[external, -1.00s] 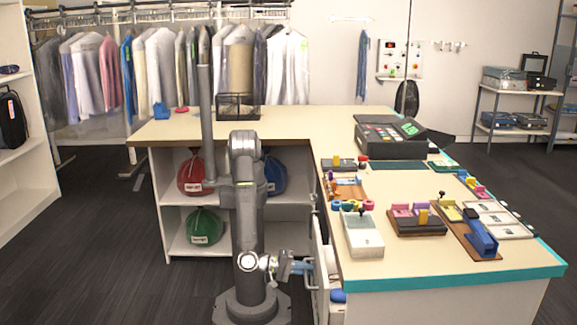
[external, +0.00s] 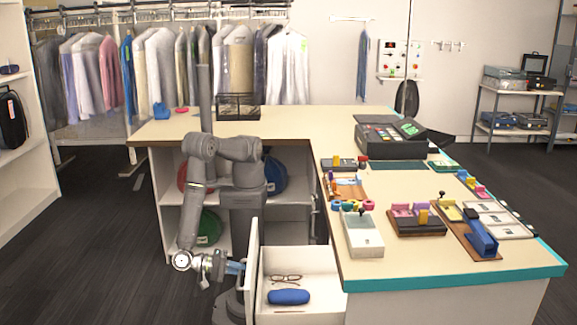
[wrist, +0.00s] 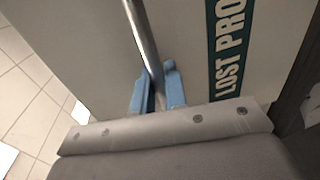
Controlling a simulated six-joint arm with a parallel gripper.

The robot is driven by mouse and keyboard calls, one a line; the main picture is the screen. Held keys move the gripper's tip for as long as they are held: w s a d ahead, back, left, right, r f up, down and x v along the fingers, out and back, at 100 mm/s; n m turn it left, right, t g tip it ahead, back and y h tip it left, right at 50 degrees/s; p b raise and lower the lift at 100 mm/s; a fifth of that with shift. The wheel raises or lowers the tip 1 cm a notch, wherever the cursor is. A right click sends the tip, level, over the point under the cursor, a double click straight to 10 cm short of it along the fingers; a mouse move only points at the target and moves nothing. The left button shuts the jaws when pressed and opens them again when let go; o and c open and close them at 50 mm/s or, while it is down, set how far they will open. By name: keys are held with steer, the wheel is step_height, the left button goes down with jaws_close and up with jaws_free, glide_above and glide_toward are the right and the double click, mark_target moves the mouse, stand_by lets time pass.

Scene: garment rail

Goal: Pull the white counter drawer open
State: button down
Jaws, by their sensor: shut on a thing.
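The white counter drawer (external: 300,261) stands pulled out to the left from the counter's near end. Its inside shows, with a pair of glasses (external: 286,278), a blue case (external: 289,297) and a thin stick-like item in it. My gripper (external: 236,268) is at the outer side of the drawer front (external: 251,270). In the wrist view my blue fingers (wrist: 158,90) are shut around the metal bar handle (wrist: 143,38). The drawer front there carries a dark green label (wrist: 230,45) reading "LOST PRO", the rest cut off.
Bags sit on the shelves behind my arm. The dark floor (external: 100,260) on the left is clear.

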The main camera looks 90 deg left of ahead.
steer(key=shift+s, duration=0.65)
steer(key=c, duration=1.5)
jaws_free()
steer(key=shift+c, duration=0.2)
steer(key=v, duration=1.7)
steer(key=shift+s, duration=0.25)
steer(key=x, duration=1.7)
steer(key=shift+w, duration=0.3)
